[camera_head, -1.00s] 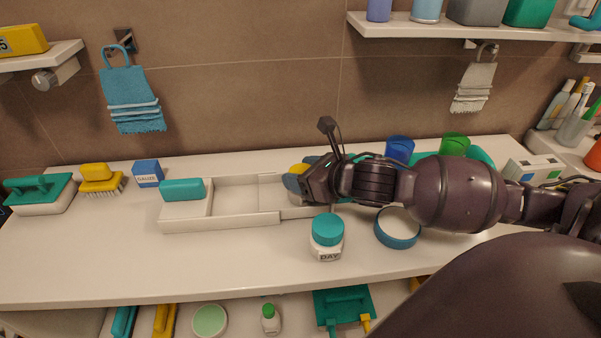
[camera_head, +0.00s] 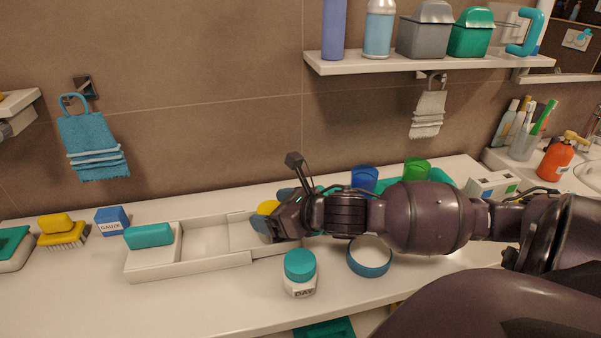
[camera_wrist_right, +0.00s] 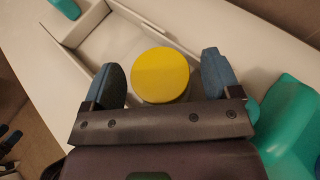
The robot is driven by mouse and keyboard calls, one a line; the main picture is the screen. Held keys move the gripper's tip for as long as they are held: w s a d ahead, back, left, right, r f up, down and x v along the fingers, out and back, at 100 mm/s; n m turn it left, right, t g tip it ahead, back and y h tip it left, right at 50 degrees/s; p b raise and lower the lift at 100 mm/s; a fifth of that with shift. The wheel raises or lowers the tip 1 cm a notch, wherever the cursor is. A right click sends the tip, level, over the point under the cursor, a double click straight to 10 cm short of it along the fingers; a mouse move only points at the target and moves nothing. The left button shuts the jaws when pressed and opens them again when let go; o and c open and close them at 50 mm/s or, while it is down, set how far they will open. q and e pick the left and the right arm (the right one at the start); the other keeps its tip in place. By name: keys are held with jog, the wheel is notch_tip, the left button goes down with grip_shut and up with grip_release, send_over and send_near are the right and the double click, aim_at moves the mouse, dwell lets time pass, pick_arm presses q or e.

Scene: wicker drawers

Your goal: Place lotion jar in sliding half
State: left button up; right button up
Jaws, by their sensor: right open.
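A jar with a round yellow lid (camera_wrist_right: 160,75) stands between the fingers of my right gripper (camera_wrist_right: 162,80), with gaps on both sides. Its lid also shows in the head view (camera_head: 267,207), at the right end of the white tray (camera_head: 190,268). The jar appears to be inside the tray's right, sliding part (camera_head: 245,232); my gripper hides much of that end. My right gripper (camera_head: 270,212) is open. A second jar, with a teal lid and a "DAY" label (camera_head: 300,272), stands on the counter in front of the tray. My left gripper is out of view.
A teal bar (camera_head: 149,235) sits at the tray's left end. A blue ring-shaped dish (camera_head: 370,262) lies under my right arm. Blue (camera_head: 364,178) and green cups (camera_head: 416,169) stand behind it. A gauze box (camera_head: 112,220) and yellow brush (camera_head: 62,232) stand left.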

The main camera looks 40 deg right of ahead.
jog(key=p+v, duration=0.2)
jog(key=v, duration=0.9)
jog(key=shift+p, duration=0.4)
jog(key=shift+s, duration=0.1)
